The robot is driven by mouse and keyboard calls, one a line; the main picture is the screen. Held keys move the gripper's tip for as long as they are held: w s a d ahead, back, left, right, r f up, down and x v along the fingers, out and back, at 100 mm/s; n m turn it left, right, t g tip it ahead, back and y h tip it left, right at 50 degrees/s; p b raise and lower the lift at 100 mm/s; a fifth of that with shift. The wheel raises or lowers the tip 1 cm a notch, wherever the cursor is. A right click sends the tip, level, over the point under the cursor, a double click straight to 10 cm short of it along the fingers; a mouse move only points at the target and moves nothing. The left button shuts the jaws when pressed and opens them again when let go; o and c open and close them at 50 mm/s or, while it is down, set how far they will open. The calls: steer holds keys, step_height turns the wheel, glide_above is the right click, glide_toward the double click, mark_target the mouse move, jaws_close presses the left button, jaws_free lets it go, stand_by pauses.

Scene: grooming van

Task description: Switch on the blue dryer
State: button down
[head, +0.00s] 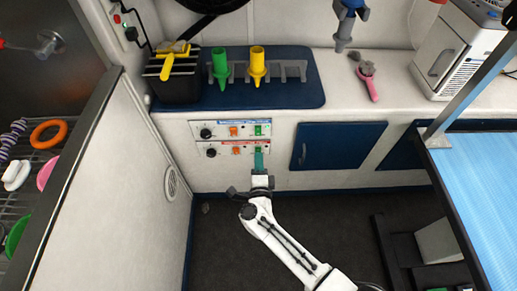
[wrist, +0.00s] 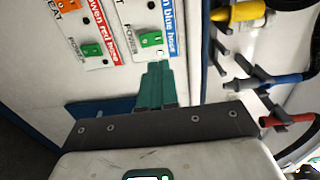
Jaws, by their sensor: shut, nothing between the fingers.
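The upper control panel (head: 219,132) has a blue label reading "blue hose" in the wrist view (wrist: 136,55). It has a black knob (head: 205,133), an orange switch (head: 234,131) and a green switch (head: 258,130); the green one also shows in the wrist view (wrist: 151,39). The red-labelled panel (head: 222,152) sits just below, with its own green switch (wrist: 91,50). My gripper (head: 259,152) is shut and empty. In the wrist view its teal fingertips (wrist: 157,65) are close to the blue panel's green switch. I cannot tell whether they touch the panel, or the switch's state.
Above the panels is a counter with a dark blue mat (head: 290,94), green (head: 219,66) and yellow (head: 257,65) nozzles and a black box (head: 175,88). A blue cabinet door (head: 340,145) is to the right. A blue-topped table (head: 480,190) stands at far right. Dark floor is free below.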

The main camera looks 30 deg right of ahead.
steer(key=shift+v, duration=1.4)
steer(key=shift+r, duration=0.1)
steer(key=s+a+r+n+g+y, duration=0.1)
steer(key=a+r+n+y, duration=0.25)
steer(key=n+y, duration=0.45)
steer(key=s+a+r+n+y, duration=0.15)
steer(key=a+n+y, duration=0.35)
steer(key=n, duration=0.5)
steer(key=s+d+n+g+h, duration=0.1)
steer(key=s+d+g, duration=0.3)
steer(key=s, duration=0.4)
steer(key=s+d+r+n+g+h, duration=0.1)
steer(key=s+d+g, duration=0.3)
steer(key=s, duration=0.5)
steer(key=s+d+n+g+h, duration=0.2)
steer(key=s+d+n+g, duration=0.1)
steer(key=s, duration=0.6)
steer(key=shift+s+d+r+n+g, duration=0.25)
steer(key=shift+d+g, duration=0.4)
steer(key=shift+g, duration=0.45)
